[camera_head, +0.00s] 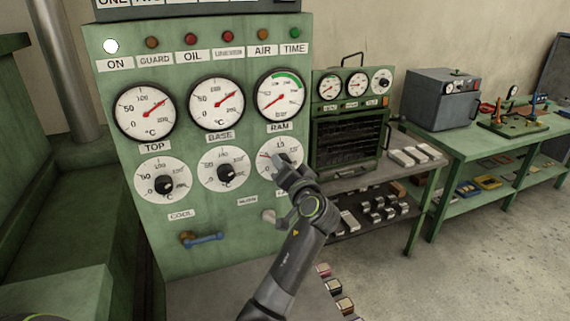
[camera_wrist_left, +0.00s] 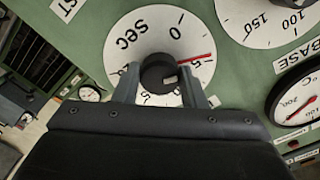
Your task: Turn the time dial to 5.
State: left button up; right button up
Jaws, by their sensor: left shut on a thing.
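The time dial is the right dial of the lower row, a white round face (camera_head: 292,148) on the green panel, partly hidden by my gripper in the head view. The wrist view shows its face (camera_wrist_left: 132,40) marked "sec", tilted, with a black knob (camera_wrist_left: 158,73) at its middle. My left gripper (camera_head: 281,168) is shut on the knob, one finger on each side (camera_wrist_left: 162,92). My right gripper is out of view.
The green panel (camera_head: 120,235) carries more gauges, a lit white ON lamp (camera_head: 110,46) and a blue-handled lever (camera_head: 206,239). A cabinet with gauges (camera_head: 353,102) and a green bench (camera_head: 470,140) stand to the right. Small blocks lie on shelves and below.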

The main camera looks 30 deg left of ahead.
pick_arm(q)
jog(key=shift+r+m, duration=0.1)
jog(key=shift+m, duration=0.5)
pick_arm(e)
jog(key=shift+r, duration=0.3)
pick_arm(q)
jog(key=o, duration=1)
jog(key=shift+f, duration=0.2)
